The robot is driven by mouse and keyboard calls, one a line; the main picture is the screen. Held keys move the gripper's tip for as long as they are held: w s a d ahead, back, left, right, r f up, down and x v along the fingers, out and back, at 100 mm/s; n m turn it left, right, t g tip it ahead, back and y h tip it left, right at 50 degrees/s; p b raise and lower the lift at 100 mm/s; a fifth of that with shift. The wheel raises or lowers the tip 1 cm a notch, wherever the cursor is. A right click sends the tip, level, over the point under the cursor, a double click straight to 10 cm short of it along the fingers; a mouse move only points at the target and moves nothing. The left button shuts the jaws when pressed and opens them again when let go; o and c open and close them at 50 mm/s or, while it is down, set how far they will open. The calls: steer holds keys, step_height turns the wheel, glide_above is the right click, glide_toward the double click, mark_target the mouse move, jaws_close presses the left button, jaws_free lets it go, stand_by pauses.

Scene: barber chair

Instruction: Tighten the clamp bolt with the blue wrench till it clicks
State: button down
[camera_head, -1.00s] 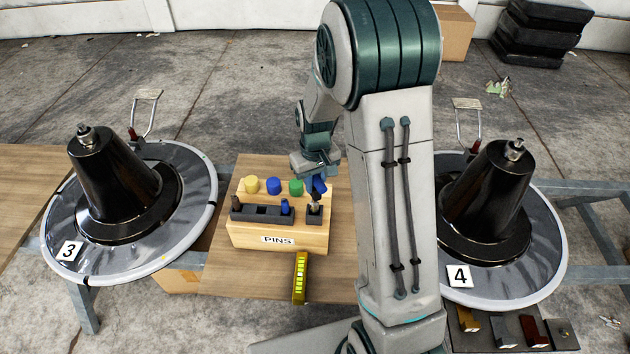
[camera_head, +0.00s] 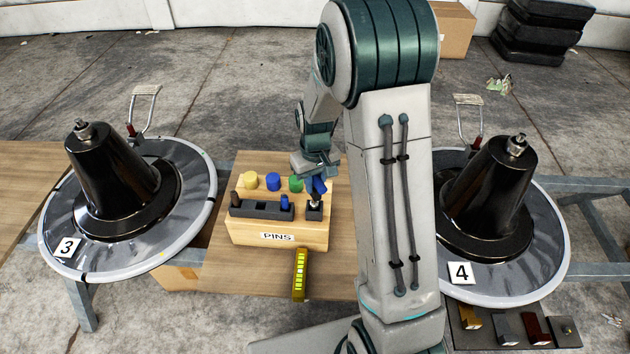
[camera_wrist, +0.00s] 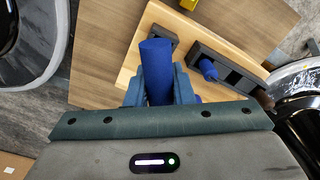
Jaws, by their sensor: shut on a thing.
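My gripper (camera_head: 314,177) is above the right end of the wooden PINS block (camera_head: 270,227). It is shut on a blue tool, the blue wrench (camera_head: 318,187). In the wrist view the thick blue handle (camera_wrist: 157,68) stands between my two fingers and points toward the camera. Below the wrench a small dark block (camera_head: 314,215) with a light metal part on top, likely the clamp bolt, sits on the wooden block. The wrench's lower end is close to this metal part; I cannot tell whether they are engaged.
Yellow, blue and green pegs (camera_head: 273,181) stand behind a dark slotted holder (camera_head: 260,209) with a brown and a blue piece. A yellow level-like bar (camera_head: 300,275) lies in front.

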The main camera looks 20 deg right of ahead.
steer(key=shift+f+b, duration=0.5)
steer(key=shift+f, duration=0.35)
steer(key=c, duration=1.2)
jaws_free()
steer(key=shift+o, duration=0.2)
steer(key=shift+r, duration=0.1)
step_height(320, 180, up, 14)
steer(key=p, duration=0.3)
steer(key=s+r+m+t+p, duration=0.2)
steer(key=s+r+p, duration=1.3)
steer(key=s+r, duration=0.5)
steer(key=shift+r+m+t, duration=0.3)
steer(key=shift+r+t, duration=0.1)
steer(key=shift+r, duration=0.5)
